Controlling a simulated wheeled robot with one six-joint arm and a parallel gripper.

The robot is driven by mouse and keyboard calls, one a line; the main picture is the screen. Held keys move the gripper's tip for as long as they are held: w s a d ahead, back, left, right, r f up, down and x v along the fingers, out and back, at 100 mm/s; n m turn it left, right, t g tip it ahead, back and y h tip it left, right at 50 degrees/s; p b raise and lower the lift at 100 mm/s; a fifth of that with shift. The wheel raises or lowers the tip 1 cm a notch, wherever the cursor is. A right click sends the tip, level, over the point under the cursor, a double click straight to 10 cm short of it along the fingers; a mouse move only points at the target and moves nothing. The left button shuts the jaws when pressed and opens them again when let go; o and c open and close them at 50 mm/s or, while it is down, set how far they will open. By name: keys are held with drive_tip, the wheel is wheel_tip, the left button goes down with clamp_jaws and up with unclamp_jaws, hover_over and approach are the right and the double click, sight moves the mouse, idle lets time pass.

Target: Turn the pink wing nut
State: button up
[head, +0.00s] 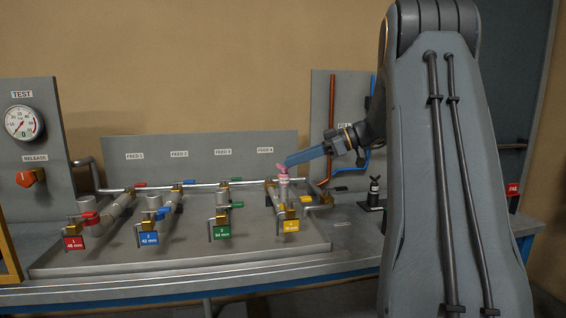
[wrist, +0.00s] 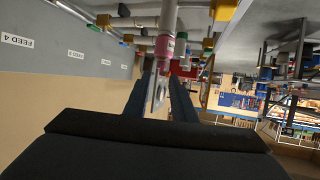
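The pink wing nut (head: 281,168) sits on top of an upright fitting with a pink-and-white band (head: 284,181), on the pipe coil below the FEED 4 label. My gripper (head: 289,162) reaches in from the right, its blue fingers tilted down with the tips close beside the wing nut. In the wrist view, the two dark fingers (wrist: 160,82) stand apart with a gap between them. Pink parts (wrist: 167,47) show just past the tips, and a pale grey piece shows in the gap. Whether the fingers touch the wing nut cannot be told.
A gauge (head: 24,123) and an orange release knob (head: 31,177) are at left. A dark fitting (head: 374,190) stands right of the tray.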

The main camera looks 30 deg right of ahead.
sight(284, 167)
drive_tip(key=shift+p+x, duration=0.35)
drive_tip(key=shift+x, duration=1.65)
drive_tip(key=shift+f, duration=0.1)
clamp_jaws()
